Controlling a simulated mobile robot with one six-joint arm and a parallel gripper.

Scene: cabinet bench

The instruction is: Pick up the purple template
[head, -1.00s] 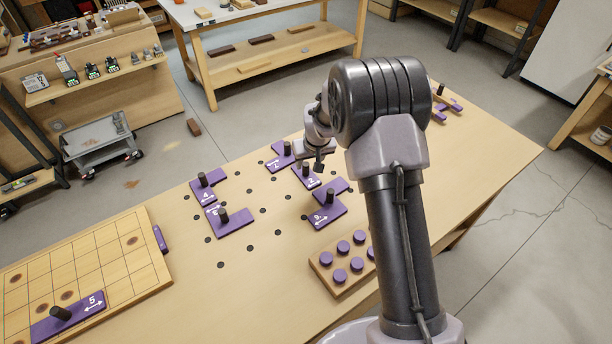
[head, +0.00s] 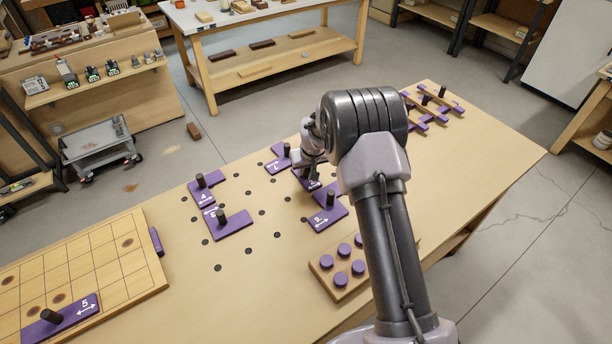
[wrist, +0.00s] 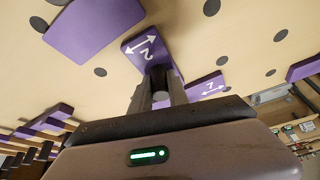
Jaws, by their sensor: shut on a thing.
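Several purple templates with black pegs lie on the wooden bench. My gripper (head: 308,168) is at the purple template marked 2 (head: 313,185), which also shows in the wrist view (wrist: 146,46). In the wrist view, my gripper (wrist: 158,78) is shut on this template's dark peg. My gripper hides part of the template in the head view. I cannot tell whether the template is clear of the bench. The template marked 7 (head: 275,167) is close by on the left. Another template (head: 328,217) lies just in front.
The template marked 4 (head: 203,196) and another template (head: 232,224) lie further left. A gridded board (head: 120,270) holds the template marked 5 (head: 75,318). A block with purple knobs (head: 325,272) is in front. A wooden rack with purple pieces (head: 425,110) stands at the back right.

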